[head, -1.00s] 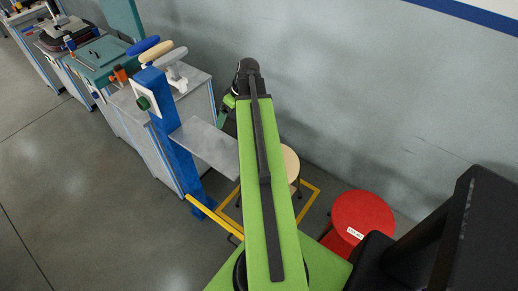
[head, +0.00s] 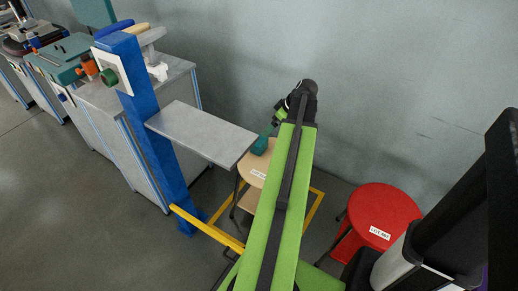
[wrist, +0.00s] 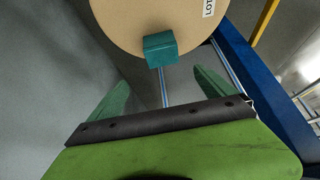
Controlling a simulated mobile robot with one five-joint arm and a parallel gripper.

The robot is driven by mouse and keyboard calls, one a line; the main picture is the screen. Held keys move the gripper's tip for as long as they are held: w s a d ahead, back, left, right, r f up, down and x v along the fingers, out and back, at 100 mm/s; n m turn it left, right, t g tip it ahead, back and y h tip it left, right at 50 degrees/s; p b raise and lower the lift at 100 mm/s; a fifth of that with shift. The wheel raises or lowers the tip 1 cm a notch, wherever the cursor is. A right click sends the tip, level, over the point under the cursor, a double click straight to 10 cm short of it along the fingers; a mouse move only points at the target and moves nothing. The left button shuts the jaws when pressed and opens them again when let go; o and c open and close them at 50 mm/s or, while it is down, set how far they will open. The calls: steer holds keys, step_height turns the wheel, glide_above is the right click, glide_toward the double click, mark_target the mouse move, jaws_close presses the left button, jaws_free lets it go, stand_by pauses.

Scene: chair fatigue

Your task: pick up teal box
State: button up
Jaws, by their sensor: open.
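The teal box (wrist: 160,49) sits at the edge of a round wooden stool seat (wrist: 125,18), in the upper middle of the wrist view. In the head view the teal box (head: 259,146) shows small on the far part of the stool seat (head: 250,172). My gripper (wrist: 161,80) is open, its two green fingers spread wide and empty. The box lies ahead of the fingertips, roughly between their lines, and apart from them in the wrist view. In the head view my gripper (head: 269,129) is close to the box; the exact gap is hard to tell.
A blue post (head: 150,130) with a grey plate (head: 200,133) stands left of the stool. A yellow frame (head: 210,230) runs around the stool on the floor. A red stool (head: 385,205) stands at right. The grey wall (head: 400,80) is close behind.

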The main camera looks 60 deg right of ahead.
mark_target(261, 140)
steer(key=b+x, duration=0.9)
steer(key=x, duration=0.2)
steer(key=shift+f+b, duration=0.3)
steer(key=shift+f, duration=0.1)
steer(key=shift+w+f, duration=0.1)
steer(key=b+x, duration=0.4)
steer(key=x, duration=0.1)
steer(key=shift+a+f+b, duration=0.1)
steer(key=shift+a+b, duration=0.2)
steer(key=shift+b, duration=0.1)
steer(key=c, duration=1.6)
